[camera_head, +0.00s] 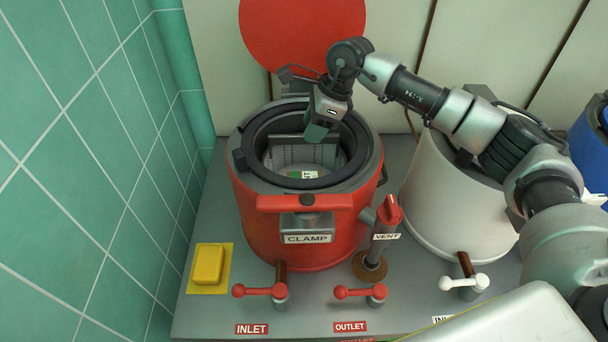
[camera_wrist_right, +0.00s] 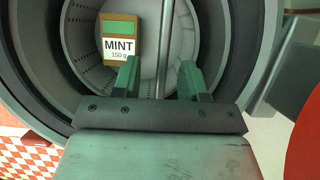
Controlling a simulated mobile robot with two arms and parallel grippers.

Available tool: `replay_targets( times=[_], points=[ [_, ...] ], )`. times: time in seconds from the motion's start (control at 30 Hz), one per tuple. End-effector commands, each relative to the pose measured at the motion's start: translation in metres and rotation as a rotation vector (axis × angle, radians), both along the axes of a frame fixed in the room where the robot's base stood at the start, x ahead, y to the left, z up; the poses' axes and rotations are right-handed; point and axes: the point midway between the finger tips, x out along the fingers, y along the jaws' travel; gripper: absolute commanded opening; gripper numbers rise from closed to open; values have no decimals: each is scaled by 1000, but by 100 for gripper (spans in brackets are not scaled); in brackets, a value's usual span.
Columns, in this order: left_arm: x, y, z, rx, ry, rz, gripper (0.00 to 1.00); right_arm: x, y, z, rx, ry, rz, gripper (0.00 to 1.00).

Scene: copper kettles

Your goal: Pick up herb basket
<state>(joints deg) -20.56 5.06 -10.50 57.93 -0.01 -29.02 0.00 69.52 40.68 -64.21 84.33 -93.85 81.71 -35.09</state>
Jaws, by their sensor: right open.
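The herb basket (camera_head: 285,157) is a pale perforated round basket sitting inside the open red kettle (camera_head: 262,225). In the right wrist view its perforated wall (camera_wrist_right: 85,65) shows, with a packet labelled MINT (camera_wrist_right: 118,42) inside. A thin grey bar (camera_wrist_right: 163,45), apparently the basket's handle, runs between my right gripper's fingers. My right gripper (camera_head: 318,132) points down into the kettle mouth, over the far part of the basket. In the wrist view its two green fingers (camera_wrist_right: 159,78) are apart, one on each side of the bar. Contact cannot be told. My left gripper is not in view.
The kettle's thick dark rim (camera_head: 245,160) surrounds the basket. A red disc (camera_head: 302,25) stands behind. A white kettle (camera_head: 435,205) is on the right under my right arm. Valve handles (camera_head: 265,291), a vent (camera_head: 390,212) and a yellow block (camera_head: 208,264) are in front. A green tiled wall (camera_head: 90,170) is left.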

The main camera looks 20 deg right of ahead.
Motion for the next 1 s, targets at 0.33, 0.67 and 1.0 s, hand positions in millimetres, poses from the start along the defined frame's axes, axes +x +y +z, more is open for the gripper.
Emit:
replay_targets(
  times=[0.33, 0.67, 1.0],
  points=[
    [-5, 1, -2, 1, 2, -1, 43, 9, 21, -33, 1, 3, 0, 43],
    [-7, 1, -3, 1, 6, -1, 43, 11, 26, -48, 0, -2, -1, 43],
    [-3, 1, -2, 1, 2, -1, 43, 11, 26, -48, 1, -1, 0, 43]
  ],
)
